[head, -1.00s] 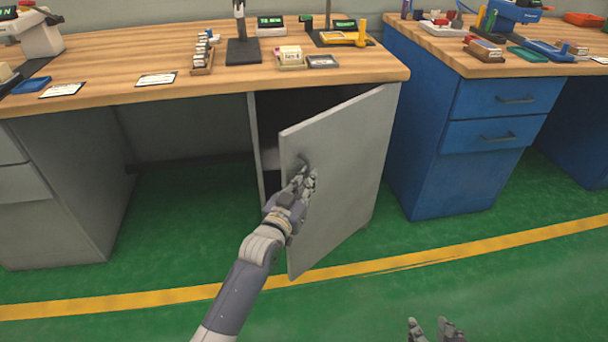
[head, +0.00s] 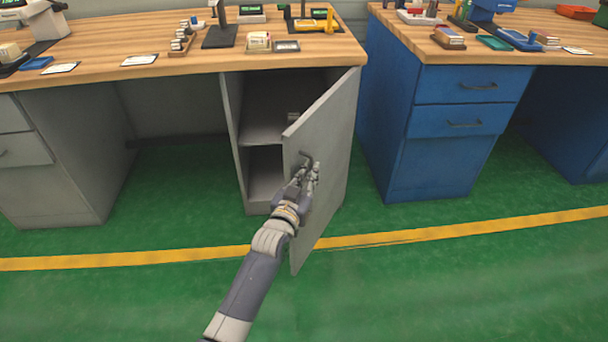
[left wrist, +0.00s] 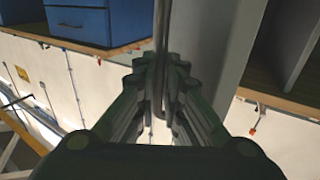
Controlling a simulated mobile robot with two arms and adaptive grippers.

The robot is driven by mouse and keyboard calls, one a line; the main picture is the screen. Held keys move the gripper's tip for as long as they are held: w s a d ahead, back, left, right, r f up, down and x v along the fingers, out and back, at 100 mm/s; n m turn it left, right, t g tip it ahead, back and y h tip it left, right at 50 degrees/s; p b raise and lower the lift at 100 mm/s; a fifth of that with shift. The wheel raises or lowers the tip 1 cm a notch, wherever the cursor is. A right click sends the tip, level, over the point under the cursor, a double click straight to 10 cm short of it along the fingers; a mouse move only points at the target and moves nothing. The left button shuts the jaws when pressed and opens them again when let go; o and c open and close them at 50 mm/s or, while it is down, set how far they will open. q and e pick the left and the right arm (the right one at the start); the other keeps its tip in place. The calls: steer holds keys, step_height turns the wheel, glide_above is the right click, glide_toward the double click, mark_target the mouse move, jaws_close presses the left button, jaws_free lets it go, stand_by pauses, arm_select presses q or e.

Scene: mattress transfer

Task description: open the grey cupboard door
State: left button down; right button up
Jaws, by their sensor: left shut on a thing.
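The grey cupboard door (head: 328,165) stands partly open under the wooden bench, swung out towards me and hinged on its right side. My left gripper (head: 306,172) is shut on the door's dark handle (head: 302,159), near the door's free edge. In the left wrist view the fingers (left wrist: 163,105) close around the thin handle bar (left wrist: 161,50), with the door panel (left wrist: 205,45) beside it. The cupboard's inside (head: 265,130) shows a shelf, and part of it is hidden behind the door. My right gripper is not in view.
A wooden bench top (head: 130,40) with small devices and cards lies above the cupboard. A blue drawer cabinet (head: 445,130) stands to the right, with a gap between it and the door. The green floor (head: 420,285) in front is clear, crossed by a yellow line (head: 150,257).

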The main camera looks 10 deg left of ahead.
arm_select(q)
steer(key=shift+d+r, duration=0.35)
steer(key=shift+w, duration=0.1)
steer(key=c, duration=1.7)
jaws_free()
steer(key=shift+f, duration=0.25)
steer(key=v, duration=1.2)
steer(key=shift+d, duration=0.15)
steer(key=shift+c, duration=0.5)
